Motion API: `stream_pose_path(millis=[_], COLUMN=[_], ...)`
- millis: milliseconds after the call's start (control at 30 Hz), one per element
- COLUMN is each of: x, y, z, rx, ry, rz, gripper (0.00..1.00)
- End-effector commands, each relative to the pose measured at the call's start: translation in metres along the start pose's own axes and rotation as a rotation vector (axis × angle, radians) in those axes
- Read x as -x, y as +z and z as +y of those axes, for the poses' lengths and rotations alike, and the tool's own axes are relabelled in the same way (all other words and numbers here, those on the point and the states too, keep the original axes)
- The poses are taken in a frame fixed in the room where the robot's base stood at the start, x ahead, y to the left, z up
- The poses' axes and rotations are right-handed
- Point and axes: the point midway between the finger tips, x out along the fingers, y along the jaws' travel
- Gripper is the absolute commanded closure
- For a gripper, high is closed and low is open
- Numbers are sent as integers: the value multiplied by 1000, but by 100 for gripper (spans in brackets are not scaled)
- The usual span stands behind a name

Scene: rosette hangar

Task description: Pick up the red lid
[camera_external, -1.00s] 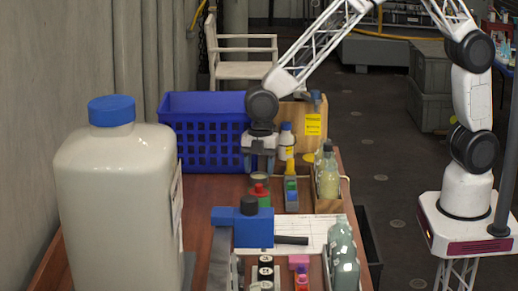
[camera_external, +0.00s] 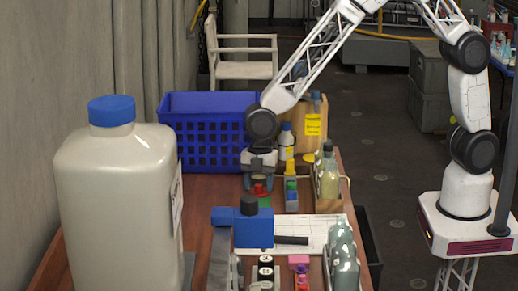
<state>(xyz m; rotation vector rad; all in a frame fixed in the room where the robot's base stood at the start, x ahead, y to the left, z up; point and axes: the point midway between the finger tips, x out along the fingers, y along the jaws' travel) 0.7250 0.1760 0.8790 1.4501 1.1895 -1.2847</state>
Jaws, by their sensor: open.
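The red lid (camera_external: 259,190) is a small red piece near the middle of the wooden table, on or beside a green item (camera_external: 265,201). I cannot tell whether it is seated on that item. My gripper (camera_external: 258,184) points down right at the lid, with its fingers open around or just behind it. The fingers partly hide the area, and I cannot tell whether they touch the lid.
A blue crate (camera_external: 205,130) stands behind and left. A blue tool (camera_external: 250,228) lies in front. A wooden caddy with bottles (camera_external: 329,180) is on the right. A large white jug (camera_external: 115,210) fills the left. Bare table (camera_external: 200,200) shows left of the gripper.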

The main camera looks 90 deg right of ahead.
Motion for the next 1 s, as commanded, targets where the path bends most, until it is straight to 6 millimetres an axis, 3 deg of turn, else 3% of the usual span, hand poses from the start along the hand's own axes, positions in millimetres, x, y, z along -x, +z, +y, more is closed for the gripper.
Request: stream_pose_path(millis=[133, 467, 1000], x=[0, 0, 11], y=[0, 0, -2], z=[0, 0, 0], rx=[0, 0, 0], ry=[0, 0, 1], rz=[0, 0, 1], gripper=[48, 98, 98])
